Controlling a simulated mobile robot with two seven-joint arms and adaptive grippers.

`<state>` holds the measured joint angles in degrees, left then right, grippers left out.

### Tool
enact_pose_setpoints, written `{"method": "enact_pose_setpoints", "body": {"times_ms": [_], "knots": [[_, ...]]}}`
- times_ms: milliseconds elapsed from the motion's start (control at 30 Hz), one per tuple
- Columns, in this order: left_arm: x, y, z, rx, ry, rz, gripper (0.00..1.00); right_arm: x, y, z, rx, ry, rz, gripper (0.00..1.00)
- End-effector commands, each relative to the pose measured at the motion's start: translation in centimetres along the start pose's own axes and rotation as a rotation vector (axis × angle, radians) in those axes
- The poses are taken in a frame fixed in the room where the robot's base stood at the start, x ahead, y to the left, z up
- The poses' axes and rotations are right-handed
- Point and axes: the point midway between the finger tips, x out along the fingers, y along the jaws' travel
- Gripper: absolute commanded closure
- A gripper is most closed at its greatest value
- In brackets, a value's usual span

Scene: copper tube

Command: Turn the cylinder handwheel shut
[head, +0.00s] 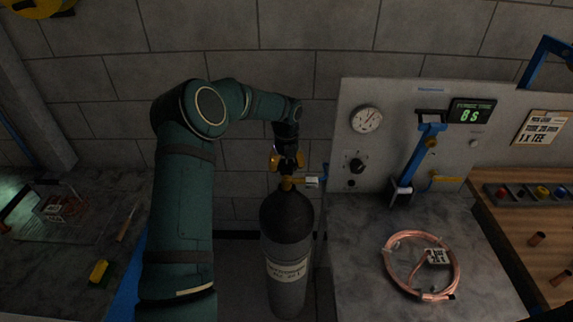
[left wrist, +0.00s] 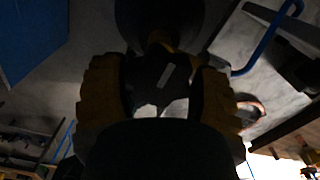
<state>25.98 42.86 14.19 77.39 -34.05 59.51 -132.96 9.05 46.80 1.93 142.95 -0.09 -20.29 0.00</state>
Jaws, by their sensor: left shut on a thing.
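The dark grey gas cylinder (head: 285,245) stands upright against the wall, with a white label on its front and a brass valve (head: 288,184) on top. My left gripper (head: 287,160) points down over the valve. In the left wrist view its two yellow fingers (left wrist: 160,98) are on either side of the dark handwheel (left wrist: 172,78) and shut on it. The handwheel is mostly hidden by the gripper in the head view, and the wrist view is dark. My right gripper is in neither view.
Right of the cylinder is a grey panel with a round gauge (head: 366,119), a blue lever (head: 414,160) and a green display (head: 472,112). A copper coil (head: 453,258) lies on the bench below. A dark bench (head: 70,270) is at the left.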

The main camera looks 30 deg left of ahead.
Motion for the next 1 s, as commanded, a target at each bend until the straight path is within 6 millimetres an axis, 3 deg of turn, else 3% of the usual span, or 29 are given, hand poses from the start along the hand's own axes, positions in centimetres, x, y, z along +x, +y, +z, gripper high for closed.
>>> {"method": "enact_pose_setpoints", "body": {"times_ms": [33, 100, 533, 1000], "knots": [[-0.2, 0.0, 0.1, 0.000, -0.004, -0.002, 0.22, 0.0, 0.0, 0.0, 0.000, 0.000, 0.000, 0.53], [-0.2, 0.0, 0.1, 0.000, -0.004, -0.002, 0.02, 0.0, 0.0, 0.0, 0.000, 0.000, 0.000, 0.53], [-0.9, 0.0, 0.0, -0.001, -0.002, -0.001, 0.02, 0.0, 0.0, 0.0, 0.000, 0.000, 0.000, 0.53], [-9.6, 0.0, 0.1, 0.000, -0.004, -0.003, 0.02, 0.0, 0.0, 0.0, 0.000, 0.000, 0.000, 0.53]]}}
